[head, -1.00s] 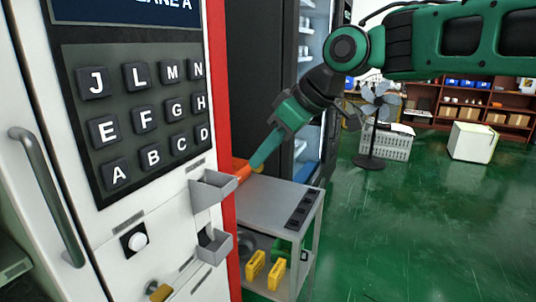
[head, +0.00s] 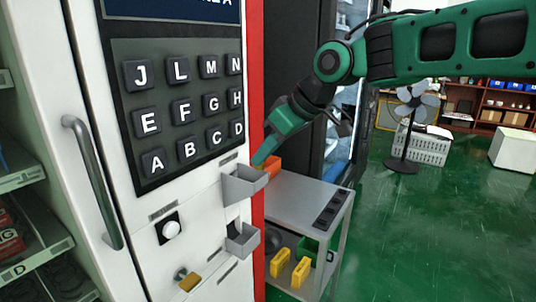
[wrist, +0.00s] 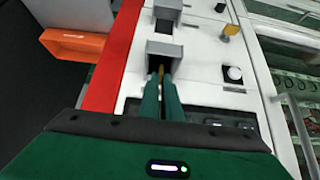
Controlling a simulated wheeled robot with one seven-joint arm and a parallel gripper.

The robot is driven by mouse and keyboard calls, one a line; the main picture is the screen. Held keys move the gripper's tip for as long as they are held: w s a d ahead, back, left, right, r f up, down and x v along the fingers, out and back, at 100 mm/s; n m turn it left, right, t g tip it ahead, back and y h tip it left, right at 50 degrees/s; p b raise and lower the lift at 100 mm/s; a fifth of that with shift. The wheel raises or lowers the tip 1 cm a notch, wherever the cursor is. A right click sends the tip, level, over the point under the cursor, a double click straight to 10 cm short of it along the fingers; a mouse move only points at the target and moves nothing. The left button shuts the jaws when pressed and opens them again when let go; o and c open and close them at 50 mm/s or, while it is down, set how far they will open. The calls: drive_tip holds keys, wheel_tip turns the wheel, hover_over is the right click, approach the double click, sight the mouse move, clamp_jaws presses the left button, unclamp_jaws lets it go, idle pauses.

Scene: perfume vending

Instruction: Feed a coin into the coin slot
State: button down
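The white vending machine (head: 205,210) with a red edge stands at the left in the head view. Two grey open holders stick out of its front: an upper one (head: 243,184) and a lower one (head: 242,240). I cannot tell a coin slot opening clearly in either. My gripper (head: 260,160) is just above and behind the upper holder in the head view. In the wrist view its green fingers (wrist: 161,84) point at the upper holder (wrist: 165,50), nearly together, with a thin golden edge, seemingly the coin (wrist: 161,68), between their tips. Most of the coin is hidden.
The keypad (head: 185,115) is above the holders. A white button (head: 172,229) and a yellow knob (head: 189,281) are to their left. A grey cart (head: 300,200) with an orange bin (head: 272,166) stands right beside the machine. Green floor is open at right.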

drive_tip(key=shift+x, duration=1.85)
drive_tip(key=shift+a+r, duration=0.15)
drive_tip(key=c, duration=1.9)
unclamp_jaws()
drive_tip(key=v, duration=1)
drive_tip(key=shift+d+r, duration=0.25)
